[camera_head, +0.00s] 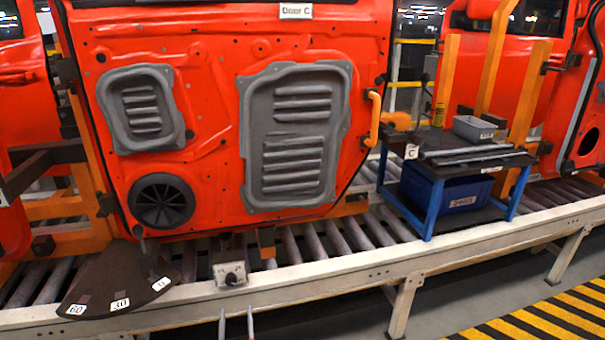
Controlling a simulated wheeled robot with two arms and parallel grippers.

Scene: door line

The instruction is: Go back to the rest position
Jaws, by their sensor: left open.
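My left gripper (236,322) shows only as two thin fingertips at the bottom edge. They are apart with nothing between them, so it is open and empty. The fingertips are below and in front of the conveyor's pale front rail (280,281), and the rest of the arm is hidden below the picture. My right gripper is not in view.
A red door (215,60) labelled "Door C" stands on the roller conveyor. A dark fan-shaped plate (115,275) marked 60 and 30 juts over the rail at left. A blue-framed cart (430,195) holds a grey tray (474,128) and a blue bin (440,190). Striped floor (540,320) lies at lower right.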

